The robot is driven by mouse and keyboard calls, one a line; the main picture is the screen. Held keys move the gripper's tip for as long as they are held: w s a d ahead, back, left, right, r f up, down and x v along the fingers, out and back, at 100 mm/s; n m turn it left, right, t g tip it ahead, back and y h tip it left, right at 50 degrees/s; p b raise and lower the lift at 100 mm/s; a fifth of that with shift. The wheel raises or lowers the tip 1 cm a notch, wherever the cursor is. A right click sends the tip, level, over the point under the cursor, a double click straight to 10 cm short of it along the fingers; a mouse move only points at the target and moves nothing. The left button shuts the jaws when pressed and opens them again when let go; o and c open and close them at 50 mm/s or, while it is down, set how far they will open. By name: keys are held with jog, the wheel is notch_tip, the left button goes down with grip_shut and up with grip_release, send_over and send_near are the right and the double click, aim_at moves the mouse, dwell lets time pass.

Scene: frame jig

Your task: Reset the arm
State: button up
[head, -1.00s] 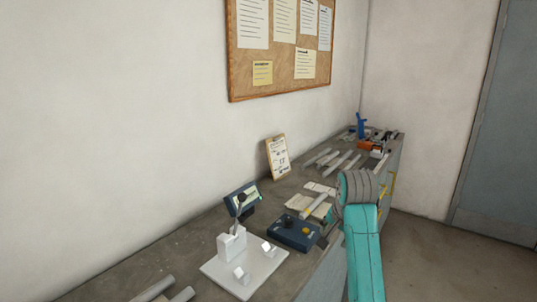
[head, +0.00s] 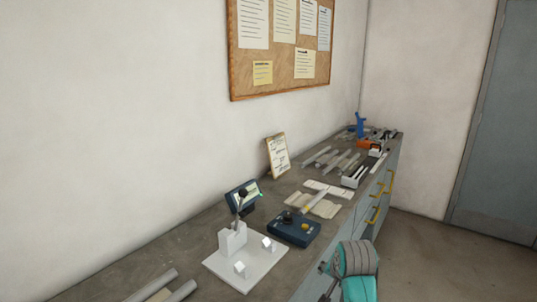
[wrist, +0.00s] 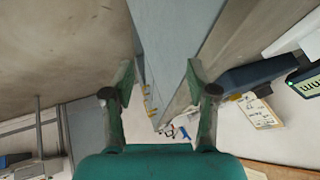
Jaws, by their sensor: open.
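My gripper (wrist: 160,85) is open and empty in the wrist view, its two fingers wide apart. Between and beyond them show the grey-blue cabinet front and its yellow handles. In the head view my teal arm is low at the right of the bench, by its front edge; the gripper is mostly cut off or hidden there. On the bench (head: 135,262) a white fixture (head: 245,262) with a raised lever stands left of the arm.
A small screen (head: 243,196) stands behind the fixture. Grey bars (head: 328,160), a long open box (head: 362,170) and a blue tool (head: 360,125) lie farther back. A clipboard (head: 277,156) leans on the wall. The floor (head: 450,260) at right is clear.

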jog(key=s+f+n+t, duration=0.2)
jog(key=s+f, duration=0.8)
jog(key=s, duration=0.3)
jog(key=s+f+n+t, duration=0.1)
jog(key=s+f+t, duration=0.1)
jog(key=s+f, duration=1)
jog(key=s+r+n+t, duration=0.1)
jog(key=s+r, duration=0.1)
jog(key=s, duration=0.7)
jog(key=s+r+n+t, duration=0.1)
jog(key=s+r, duration=0.2)
jog(key=s, duration=0.7)
jog(key=s+r+n+t, duration=0.1)
jog(key=s+r+t, duration=0.1)
jog(key=s+r, duration=1)
jog(key=shift+s+n, duration=0.4)
jog(key=shift+s, duration=0.25)
